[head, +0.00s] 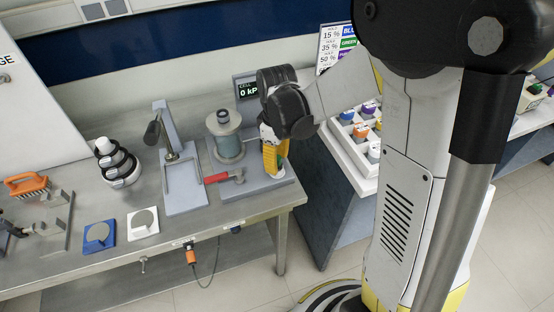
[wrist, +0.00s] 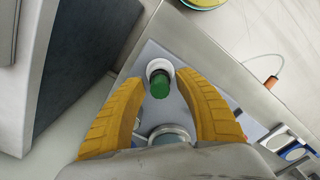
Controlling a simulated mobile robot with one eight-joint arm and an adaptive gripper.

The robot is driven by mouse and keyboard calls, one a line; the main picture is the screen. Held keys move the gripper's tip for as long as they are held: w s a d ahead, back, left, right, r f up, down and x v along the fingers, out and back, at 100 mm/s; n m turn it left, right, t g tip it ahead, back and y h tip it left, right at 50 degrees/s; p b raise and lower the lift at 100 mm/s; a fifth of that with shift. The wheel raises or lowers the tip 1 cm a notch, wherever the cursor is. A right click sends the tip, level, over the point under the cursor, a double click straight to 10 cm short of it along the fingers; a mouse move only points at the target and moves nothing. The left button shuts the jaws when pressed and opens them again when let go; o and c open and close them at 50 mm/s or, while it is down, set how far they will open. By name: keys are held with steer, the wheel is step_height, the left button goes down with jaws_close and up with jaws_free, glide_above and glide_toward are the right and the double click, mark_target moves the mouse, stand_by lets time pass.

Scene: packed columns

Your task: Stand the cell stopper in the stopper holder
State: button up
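My gripper (head: 271,158) points down at the right side of the bench fixture in the head view. In the wrist view its two yellow fingers (wrist: 160,90) are spread, with gaps on both sides of a green stopper (wrist: 159,86). The stopper overlaps a white ring-shaped holder (wrist: 157,66) on the grey base plate; I cannot tell whether it is fully seated. In the head view a bit of green (head: 283,163) shows beside the fingers, and the holder is hidden. The clear cell (head: 230,148) with a grey top stands just left of my gripper.
A red-handled valve (head: 222,178) projects left at the cell's foot. A display (head: 247,88) reading 0 kP stands behind. Left are a lever press (head: 183,187), stacked black and white weights (head: 120,168) and two pads. A tray of coloured caps (head: 352,140) stands right, beyond the bench edge.

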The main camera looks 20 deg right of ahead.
step_height(320, 180, up, 12)
stand_by(0.7)
steer(key=shift+r, duration=0.1)
steer(key=s+r+m+t+b, duration=0.1)
steer(key=s+m+t, duration=0.6)
steer(key=s, duration=0.5)
steer(key=shift+s+r+m, duration=0.2)
steer(key=shift+s+m, duration=0.15)
steer(key=shift+m, duration=0.65)
